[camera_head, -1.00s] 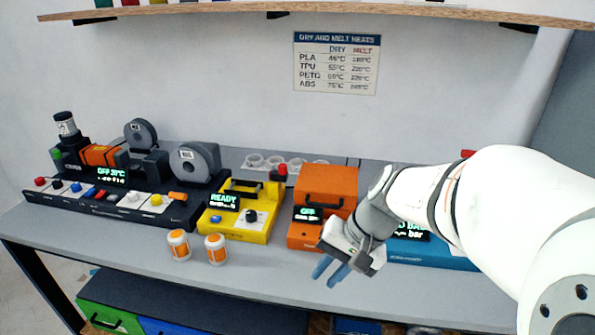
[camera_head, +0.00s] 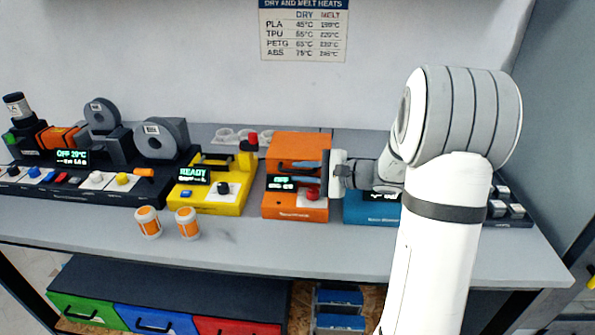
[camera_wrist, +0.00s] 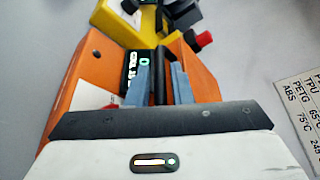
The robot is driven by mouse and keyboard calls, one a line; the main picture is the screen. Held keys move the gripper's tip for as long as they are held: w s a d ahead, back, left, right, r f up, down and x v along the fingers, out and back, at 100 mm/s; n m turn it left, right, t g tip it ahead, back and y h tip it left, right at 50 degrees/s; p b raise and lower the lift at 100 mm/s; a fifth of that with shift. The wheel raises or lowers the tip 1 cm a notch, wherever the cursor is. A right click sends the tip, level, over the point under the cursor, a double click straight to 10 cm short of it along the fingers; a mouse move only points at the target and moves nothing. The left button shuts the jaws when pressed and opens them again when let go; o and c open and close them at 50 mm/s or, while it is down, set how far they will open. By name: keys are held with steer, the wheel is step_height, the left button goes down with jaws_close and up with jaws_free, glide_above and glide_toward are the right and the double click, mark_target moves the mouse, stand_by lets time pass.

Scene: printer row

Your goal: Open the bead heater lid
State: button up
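The orange machine with a black handle, which I take for the bead heater (camera_head: 285,206), stands on the bench with its lid (camera_head: 298,146) down. Its small display shows green text, and a red knob sits on its front panel. My gripper (camera_head: 303,172) reaches in from the right at the front of the lid, its two blue fingers apart, one above the other. In the wrist view the dark handle (camera_wrist: 160,62) lies between the blue fingers (camera_wrist: 162,82), with narrow gaps; I cannot make out contact. The fingers partly hide the handle in the head view.
A yellow machine (camera_head: 205,200) reading READY stands just left of the heater, and a blue machine (camera_head: 368,209) stands right, partly behind my arm. Two orange-and-white jars (camera_head: 148,222) stand on the bench front (camera_head: 300,244).

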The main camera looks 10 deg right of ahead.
steer(key=shift+x, duration=1.1)
steer(key=shift+c, duration=0.2)
jaws_close()
steer(key=shift+d, duration=0.1)
